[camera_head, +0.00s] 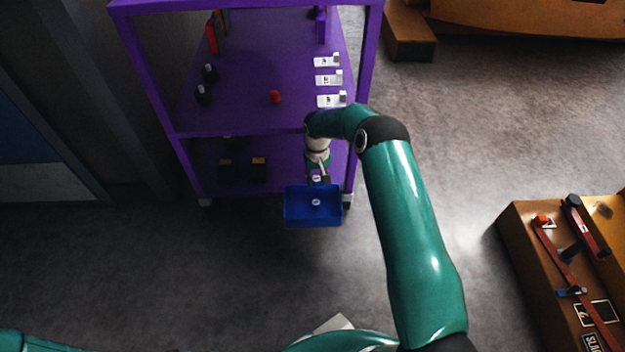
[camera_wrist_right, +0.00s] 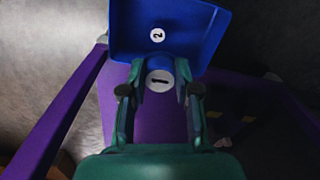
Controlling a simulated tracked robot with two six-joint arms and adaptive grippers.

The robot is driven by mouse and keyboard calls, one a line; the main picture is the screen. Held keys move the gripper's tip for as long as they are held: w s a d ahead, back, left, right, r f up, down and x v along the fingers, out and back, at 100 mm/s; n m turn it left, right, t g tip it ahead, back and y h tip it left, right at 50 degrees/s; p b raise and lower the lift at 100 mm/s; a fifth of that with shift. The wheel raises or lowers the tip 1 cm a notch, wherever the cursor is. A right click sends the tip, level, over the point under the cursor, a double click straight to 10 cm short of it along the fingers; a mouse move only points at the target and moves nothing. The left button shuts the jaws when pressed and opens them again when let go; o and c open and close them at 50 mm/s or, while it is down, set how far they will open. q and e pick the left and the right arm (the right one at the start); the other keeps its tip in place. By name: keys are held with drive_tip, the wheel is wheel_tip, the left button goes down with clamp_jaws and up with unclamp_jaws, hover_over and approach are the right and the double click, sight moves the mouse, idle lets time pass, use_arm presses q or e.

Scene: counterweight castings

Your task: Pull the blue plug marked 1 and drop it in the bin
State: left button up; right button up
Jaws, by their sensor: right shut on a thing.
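My right gripper (camera_head: 318,178) is low in front of the purple shelf unit, shut on the blue plug with a white disc marked 1 (camera_wrist_right: 159,79). In the head view the disc of plug 1 (camera_head: 316,179) shows at the shelf-side edge of the blue bin (camera_head: 293,219). In the right wrist view the plug overlaps the edge of the bin (camera_wrist_right: 125,35); I cannot tell its height above it. A second white disc, marked 2 (camera_wrist_right: 157,35), shows inside the bin; its plug blends with the blue. My left gripper is out of view.
The purple shelf unit (camera_head: 240,122) holds white labelled blocks (camera_head: 328,79), a red piece (camera_head: 275,97) and dark pieces (camera_head: 203,95). Dark blocks with yellow tops (camera_head: 259,165) sit on its lower shelf. An orange-brown bench (camera_head: 515,225) with tools stands at right. Floor around the bin is clear.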

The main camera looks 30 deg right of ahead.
sight(316, 188)
wheel_tip(316, 188, down, 6)
drive_tip(key=b, duration=0.3)
drive_tip(key=shift+r, duration=0.1)
drive_tip(key=o, duration=1)
drive_tip(key=shift+r, duration=0.15)
wheel_tip(316, 188, up, 12)
drive_tip(key=shift+f, duration=0.2)
